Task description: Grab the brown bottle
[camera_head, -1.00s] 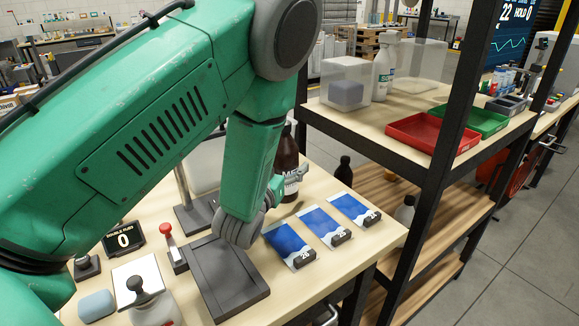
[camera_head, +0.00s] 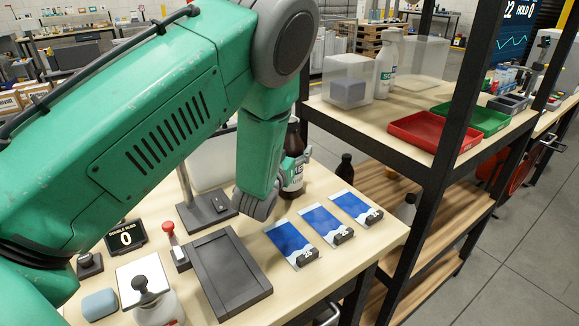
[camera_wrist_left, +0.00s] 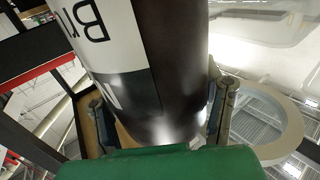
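The brown bottle (camera_head: 293,187) stands at the back right part of the table, partly hidden behind my left arm. It has a white label with dark letters. My left gripper (camera_head: 284,179) is at the bottle, with a finger showing beside its label. In the left wrist view the bottle (camera_wrist_left: 172,65) fills the middle, between the left finger (camera_wrist_left: 98,122) and the right finger (camera_wrist_left: 224,108). The fingers are spread around it; firm contact on both sides cannot be made out. My right gripper is not in view.
Several blue-and-white packets (camera_head: 322,224) lie right of a dark grey tray (camera_head: 230,277). A scale stand (camera_head: 208,210), display (camera_head: 125,238) and red-knobbed lever (camera_head: 175,246) are nearby. A black-framed shelf (camera_head: 400,165) stands to the right, holding a red tray (camera_head: 433,133).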

